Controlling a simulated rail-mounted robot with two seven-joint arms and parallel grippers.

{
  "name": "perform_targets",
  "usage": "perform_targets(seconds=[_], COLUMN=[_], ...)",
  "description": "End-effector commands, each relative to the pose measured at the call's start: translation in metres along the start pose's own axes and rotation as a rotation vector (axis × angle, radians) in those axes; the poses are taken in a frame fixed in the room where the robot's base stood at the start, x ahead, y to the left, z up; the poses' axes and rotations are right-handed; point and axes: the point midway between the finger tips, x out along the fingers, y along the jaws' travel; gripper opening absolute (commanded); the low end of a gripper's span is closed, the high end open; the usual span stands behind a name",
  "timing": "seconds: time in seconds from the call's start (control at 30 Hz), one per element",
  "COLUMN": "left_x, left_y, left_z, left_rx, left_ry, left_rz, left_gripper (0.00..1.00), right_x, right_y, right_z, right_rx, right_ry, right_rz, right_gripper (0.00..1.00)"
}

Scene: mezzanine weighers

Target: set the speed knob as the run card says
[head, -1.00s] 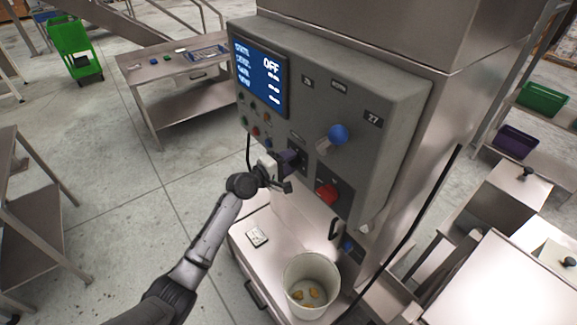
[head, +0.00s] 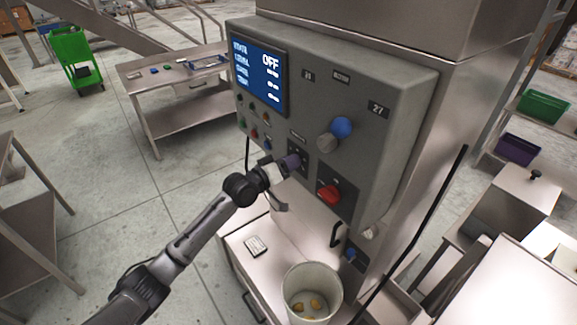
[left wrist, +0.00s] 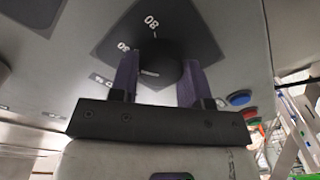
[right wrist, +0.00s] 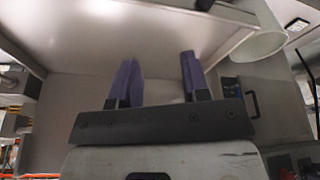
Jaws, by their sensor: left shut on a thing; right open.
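The speed knob (left wrist: 160,68) is black and round with a pale mark, on a dark dial plate (left wrist: 118,30) with white figures, some hard to read. My left gripper (left wrist: 157,80) has its purple fingers shut on either side of this knob. In the head view my left gripper (head: 290,164) reaches the grey control panel (head: 300,95) and hides most of the knob. A small pale card (head: 256,245) lies on the ledge below; its print is too small to read. My right gripper (right wrist: 158,80) is open and empty near a metal surface, outside the head view.
A blue-and-grey knob (head: 335,135) and a red knob (head: 329,193) sit right of the gripper. The blue screen (head: 258,75) reads OFF. A white bucket (head: 312,290) with yellowish pieces stands below. A side table (head: 180,80) stands behind left.

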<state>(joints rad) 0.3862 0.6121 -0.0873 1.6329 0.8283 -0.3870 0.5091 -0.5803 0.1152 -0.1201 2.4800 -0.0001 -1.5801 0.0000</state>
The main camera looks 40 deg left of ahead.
Motion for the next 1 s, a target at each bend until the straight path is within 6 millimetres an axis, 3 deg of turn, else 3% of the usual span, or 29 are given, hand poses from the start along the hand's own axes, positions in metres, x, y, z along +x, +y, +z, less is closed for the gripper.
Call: perform_targets(seconds=[0.4,1.0], left_x=[-0.0002,-0.0001], left_y=[0.0007,0.0017], left_z=[0.0001,0.0008], left_rx=[0.396,0.875], left_ry=[0.020,0.043], left_rz=[0.018,0.038], left_gripper=[0.19,0.19], right_x=[0.0095,0.0067], right_y=[0.0024,0.0003], right_z=[0.0036,0.0023], right_rx=[-0.009,-0.002], right_ry=[-0.001,0.000], right_rz=[0.007,0.001], right_gripper=[0.43,0.43])
